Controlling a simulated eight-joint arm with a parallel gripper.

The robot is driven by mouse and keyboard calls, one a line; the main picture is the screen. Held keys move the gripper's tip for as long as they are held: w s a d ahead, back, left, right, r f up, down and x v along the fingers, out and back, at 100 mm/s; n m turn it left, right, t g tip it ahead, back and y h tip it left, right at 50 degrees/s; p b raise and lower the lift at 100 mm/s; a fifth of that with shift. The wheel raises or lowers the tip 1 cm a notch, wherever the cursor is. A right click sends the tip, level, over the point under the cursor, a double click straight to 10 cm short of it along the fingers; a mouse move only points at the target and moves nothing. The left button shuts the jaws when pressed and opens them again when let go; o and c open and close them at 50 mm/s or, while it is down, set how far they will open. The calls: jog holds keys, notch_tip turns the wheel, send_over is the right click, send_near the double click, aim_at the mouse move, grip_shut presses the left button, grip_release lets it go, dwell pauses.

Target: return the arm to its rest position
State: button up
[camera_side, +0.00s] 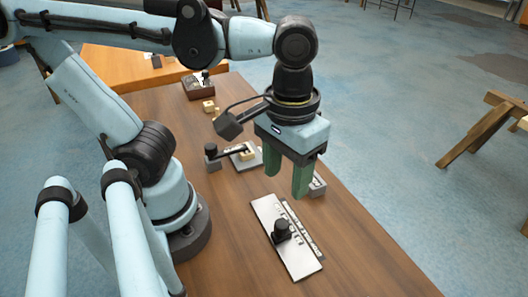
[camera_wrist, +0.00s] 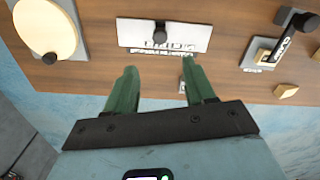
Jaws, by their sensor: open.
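My gripper (camera_side: 287,180) has two green fingers and hangs pointing down over the wooden table (camera_side: 345,235). It also shows in the wrist view (camera_wrist: 160,90), with its fingers wide apart and nothing between them. The gripper is above the table, behind a white plate (camera_side: 306,262) with a black knob in the side view. In the wrist view the same plate (camera_wrist: 195,35) lies beyond the fingertips. My arm reaches from its base on the table, up and over to the right.
A grey base with a black-handled lever (camera_side: 230,152) and a wooden block stands left of the gripper. A small grey block (camera_side: 318,185) is beside the fingers, partly hidden. A dark box (camera_side: 198,88) is farther back. A round cream disc (camera_wrist: 45,28) shows in the wrist view.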

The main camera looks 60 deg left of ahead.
jog(key=w+a+f+m+t, duration=0.2)
jog(key=w+a+m+t, duration=0.1)
jog(key=w+a+t, duration=0.4)
jog(key=w+a, duration=0.3)
jog(key=a, duration=0.1)
jog(key=shift+s, duration=0.1)
dwell(1.0)
